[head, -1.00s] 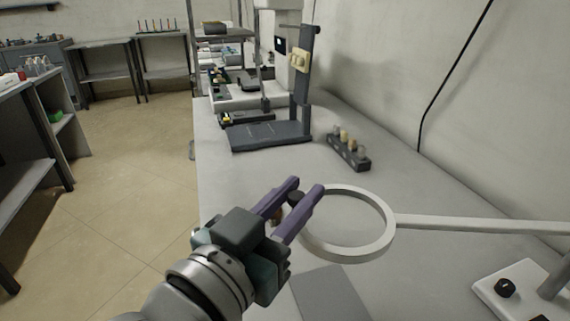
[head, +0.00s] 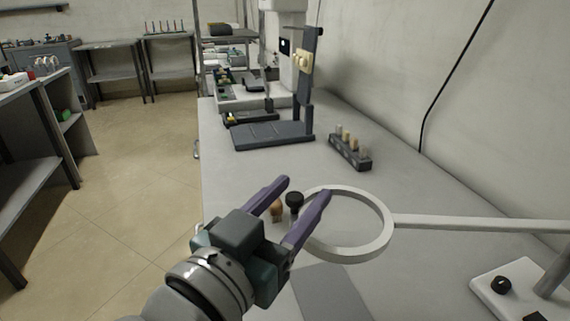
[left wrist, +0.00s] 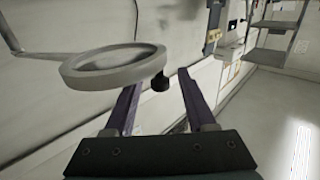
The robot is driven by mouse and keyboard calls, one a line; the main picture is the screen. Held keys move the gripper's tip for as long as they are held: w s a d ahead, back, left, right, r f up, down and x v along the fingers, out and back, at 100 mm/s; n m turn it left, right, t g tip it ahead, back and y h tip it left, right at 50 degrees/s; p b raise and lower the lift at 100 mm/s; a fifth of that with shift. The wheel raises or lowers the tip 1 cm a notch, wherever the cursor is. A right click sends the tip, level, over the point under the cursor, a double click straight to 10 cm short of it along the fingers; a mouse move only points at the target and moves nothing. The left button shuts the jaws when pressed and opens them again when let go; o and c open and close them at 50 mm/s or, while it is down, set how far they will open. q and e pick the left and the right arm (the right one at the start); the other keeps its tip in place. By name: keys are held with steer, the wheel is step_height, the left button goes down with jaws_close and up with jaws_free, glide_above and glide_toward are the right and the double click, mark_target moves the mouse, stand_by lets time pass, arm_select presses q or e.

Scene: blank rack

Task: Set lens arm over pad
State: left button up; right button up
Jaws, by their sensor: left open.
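The lens arm is a white ring (head: 385,222) on a long pale arm (head: 480,222) that runs off to the right; it hangs over the bench. A black knob (head: 295,199) sits at the ring's left edge. The ring (left wrist: 75,75) and knob (left wrist: 160,82) also show in the left wrist view. My left gripper (head: 303,188) is open, with its purple fingers on either side of the knob, not closed on it. The pad is probably the flat grey sheet (head: 335,292) on the bench at the bottom. My right gripper is not in view.
A white base with a black knob (head: 502,285) and a post stands at the lower right. A dark rack of small bottles (head: 350,153) and a dark stand (head: 272,134) stand farther back. A small brown object (head: 277,209) shows between my fingers.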

arm_select(q)
steer(key=p+v, duration=0.1)
steer(key=v, duration=0.9)
steer(key=shift+p, duration=0.3)
